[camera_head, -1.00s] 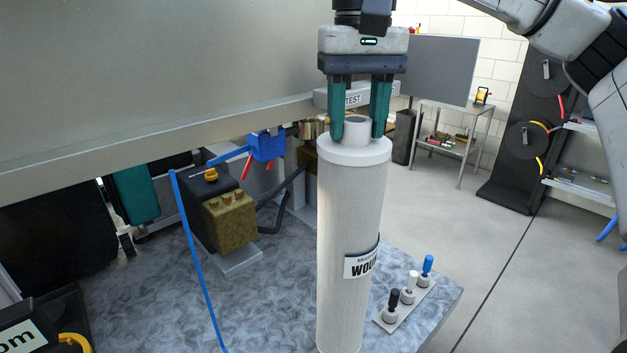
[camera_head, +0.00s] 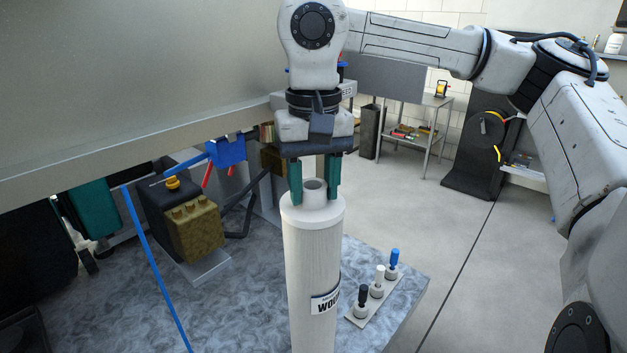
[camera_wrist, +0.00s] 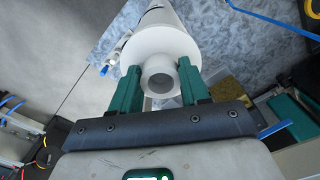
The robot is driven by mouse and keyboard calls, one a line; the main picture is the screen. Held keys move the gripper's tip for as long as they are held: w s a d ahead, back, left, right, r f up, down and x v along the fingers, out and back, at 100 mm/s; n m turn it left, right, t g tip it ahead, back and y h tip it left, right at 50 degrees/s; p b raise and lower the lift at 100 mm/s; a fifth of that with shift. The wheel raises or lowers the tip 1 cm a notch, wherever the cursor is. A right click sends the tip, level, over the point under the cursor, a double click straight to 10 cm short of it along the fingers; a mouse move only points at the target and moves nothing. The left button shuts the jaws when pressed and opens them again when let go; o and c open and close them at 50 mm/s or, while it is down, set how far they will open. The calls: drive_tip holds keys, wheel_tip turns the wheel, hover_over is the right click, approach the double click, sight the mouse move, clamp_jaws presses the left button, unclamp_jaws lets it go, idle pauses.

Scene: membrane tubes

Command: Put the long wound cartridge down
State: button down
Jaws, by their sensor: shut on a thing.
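The long wound cartridge (camera_head: 311,260) is a tall white cylinder with a partly visible "WOU..." label. It hangs or stands upright in the head view, and its lower end is cut off by the frame edge. My gripper (camera_head: 315,185) is above it, with teal fingers on both sides of the narrow top neck. In the wrist view, the fingers (camera_wrist: 160,88) flank the neck of the cartridge (camera_wrist: 160,45), and its body runs away from the camera. I cannot tell whether its base touches anything.
A grey mottled surface (camera_head: 240,290) lies below. A strip with black, white and blue valves (camera_head: 377,288) sits right of the cartridge. A brass-and-black pump (camera_head: 192,220), blue tube (camera_head: 150,265) and metal overhang (camera_head: 130,155) are at left. Open floor (camera_head: 520,280) lies at right.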

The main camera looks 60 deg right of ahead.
drive_tip(key=shift+f, duration=0.2)
drive_tip(key=c, duration=0.5)
unclamp_jaws()
drive_tip(key=shift+r, duration=0.1)
drive_tip(key=shift+c, duration=0.2)
wheel_tip(320, 180, up, 12)
drive_tip(key=b, duration=0.1)
drive_tip(key=shift+r, duration=0.15)
